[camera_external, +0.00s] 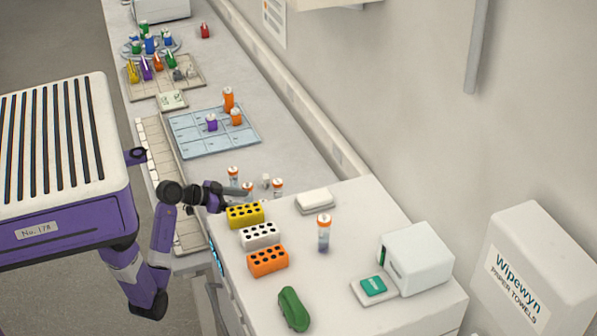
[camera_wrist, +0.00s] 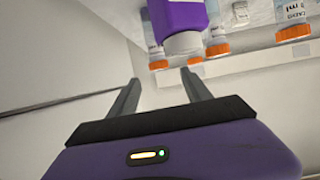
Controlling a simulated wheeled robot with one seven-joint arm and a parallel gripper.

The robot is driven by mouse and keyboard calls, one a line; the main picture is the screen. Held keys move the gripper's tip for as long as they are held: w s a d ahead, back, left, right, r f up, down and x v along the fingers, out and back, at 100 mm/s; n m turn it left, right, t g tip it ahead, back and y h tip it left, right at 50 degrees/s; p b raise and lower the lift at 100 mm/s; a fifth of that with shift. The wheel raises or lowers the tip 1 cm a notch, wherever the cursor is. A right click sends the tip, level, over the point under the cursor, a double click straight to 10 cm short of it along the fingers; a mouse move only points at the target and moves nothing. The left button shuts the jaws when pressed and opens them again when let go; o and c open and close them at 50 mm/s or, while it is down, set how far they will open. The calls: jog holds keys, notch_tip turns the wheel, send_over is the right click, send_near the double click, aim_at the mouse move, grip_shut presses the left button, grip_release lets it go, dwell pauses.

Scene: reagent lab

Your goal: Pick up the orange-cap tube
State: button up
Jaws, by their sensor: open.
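Several orange-capped tubes are in view, and I cannot tell which one the task means. In the external view, one clear tube (camera_external: 233,176) stands behind my gripper (camera_external: 243,192), one (camera_external: 247,187) is close by it, and another (camera_external: 278,186) stands to the right. A larger tube with blue contents (camera_external: 324,234) stands apart on the counter. In the wrist view my gripper (camera_wrist: 160,79) is open, with nothing between its fingers. Orange caps show upside down beyond the fingertips, including one (camera_wrist: 158,65) almost straight ahead and one (camera_wrist: 293,33) at the right.
Yellow (camera_external: 245,216), white (camera_external: 260,235) and orange (camera_external: 267,261) racks stand in front of the gripper. A purple object with a white end (camera_wrist: 180,18) shows beyond the fingers. A blue mat (camera_external: 190,145) lies behind; a white device (camera_external: 417,258) is at right.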

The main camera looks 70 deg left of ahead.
jog(key=p+x, duration=0.1)
jog(key=x, duration=0.6)
jog(key=shift+w+f, duration=0.15)
jog(key=shift+f, duration=0.1)
jog(key=shift+c, duration=0.5)
grip_shut()
